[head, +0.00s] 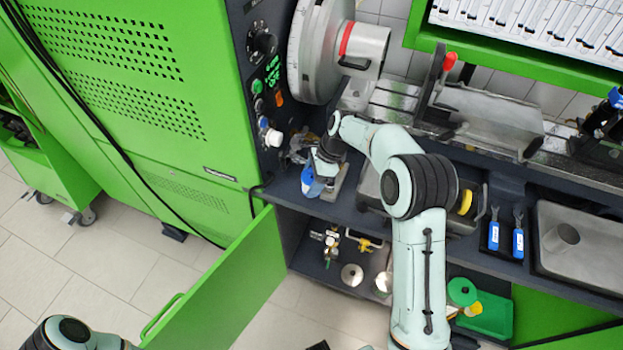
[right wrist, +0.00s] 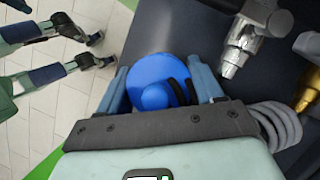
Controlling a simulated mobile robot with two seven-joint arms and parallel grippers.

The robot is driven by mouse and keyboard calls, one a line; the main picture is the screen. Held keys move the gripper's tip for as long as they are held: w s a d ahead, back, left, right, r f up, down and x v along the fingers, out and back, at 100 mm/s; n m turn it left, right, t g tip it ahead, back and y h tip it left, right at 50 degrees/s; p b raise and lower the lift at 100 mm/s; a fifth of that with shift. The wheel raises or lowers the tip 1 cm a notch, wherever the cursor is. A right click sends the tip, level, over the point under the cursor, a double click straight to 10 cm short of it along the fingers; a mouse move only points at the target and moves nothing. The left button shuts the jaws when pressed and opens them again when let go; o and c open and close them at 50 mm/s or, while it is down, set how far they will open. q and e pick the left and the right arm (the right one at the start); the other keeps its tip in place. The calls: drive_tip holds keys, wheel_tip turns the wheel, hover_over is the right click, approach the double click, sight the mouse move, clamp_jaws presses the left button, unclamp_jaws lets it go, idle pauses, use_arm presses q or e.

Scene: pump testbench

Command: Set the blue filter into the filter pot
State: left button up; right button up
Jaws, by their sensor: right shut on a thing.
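The blue filter (head: 311,183) is at the bench's left front edge in the head view, partly covered by my right gripper (head: 322,170). In the right wrist view the round blue filter (right wrist: 153,92) sits between the two fingers of my right gripper (right wrist: 162,88), which is shut on it. Dark bands cross its right side. I cannot make out the filter pot for certain; the gripper and arm hide part of the bench there. My left arm shows only at the bottom left of the head view, and its gripper is out of the picture.
A metal fitting (right wrist: 238,50) and a grey coil (right wrist: 278,126) lie close right of the gripper in the wrist view. An open green door (head: 220,290) stands before the lower shelf. Blue-handled tools (head: 518,240) and a steel sink (head: 590,245) are at right.

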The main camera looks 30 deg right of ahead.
drive_tip(key=o, duration=0.8)
drive_tip(key=shift+f, duration=0.15)
